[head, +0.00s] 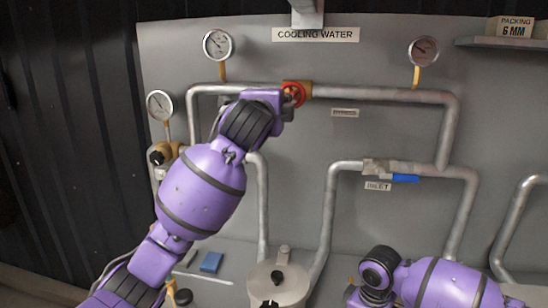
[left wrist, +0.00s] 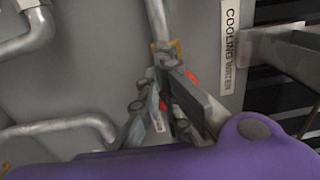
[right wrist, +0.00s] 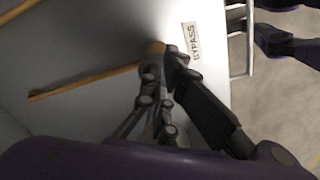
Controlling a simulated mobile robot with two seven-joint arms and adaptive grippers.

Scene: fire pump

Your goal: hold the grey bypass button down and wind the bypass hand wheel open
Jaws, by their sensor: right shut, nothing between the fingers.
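The red bypass hand wheel (head: 293,93) sits on the upper pipe at a brass valve, above the BYPASS label (head: 345,113). My left arm reaches up to it, and my left gripper (left wrist: 168,82) is at the wheel. Red bits of the wheel show between and beside its fingers, but I cannot tell whether they grip it.
Pressure gauges (head: 218,44) stand above the pipes. A blue-handled inlet valve (head: 404,178) is on the lower pipe. A pale pump housing (head: 278,284) and a blue block (head: 211,262) are at the bottom. A shelf (head: 500,43) juts out at upper right.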

